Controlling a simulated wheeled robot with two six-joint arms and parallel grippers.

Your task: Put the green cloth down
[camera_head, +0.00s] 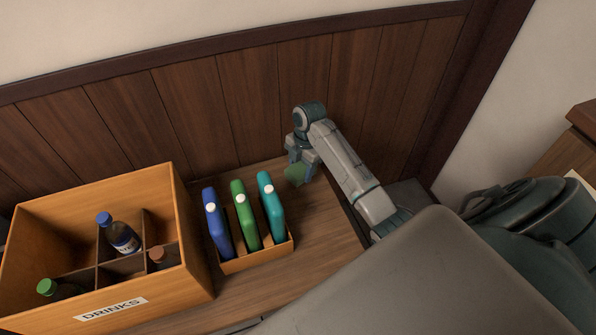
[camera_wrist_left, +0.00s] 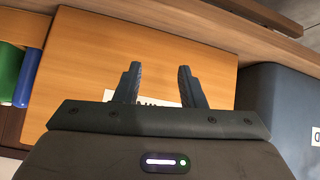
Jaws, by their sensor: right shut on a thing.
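The green cloth (camera_head: 295,174) is a small bunched piece at the back of the wooden surface, near the panelled wall. My right gripper (camera_head: 302,162) is shut on it from above. The fingertips are small in the head view and partly hidden, and I cannot tell whether the cloth touches the surface. My left gripper (camera_wrist_left: 159,82) shows in the left wrist view. Its fingers are apart with nothing between them, over an orange-brown wooden panel (camera_wrist_left: 120,50) with a white label.
A wooden drinks crate (camera_head: 182,225) with several bottles stands at the left. Beside it a small wooden holder (camera_head: 262,258) holds blue, green and teal upright items. Bare wooden surface (camera_head: 322,235) lies right of the holder. The panelled wall (camera_head: 250,95) is close behind.

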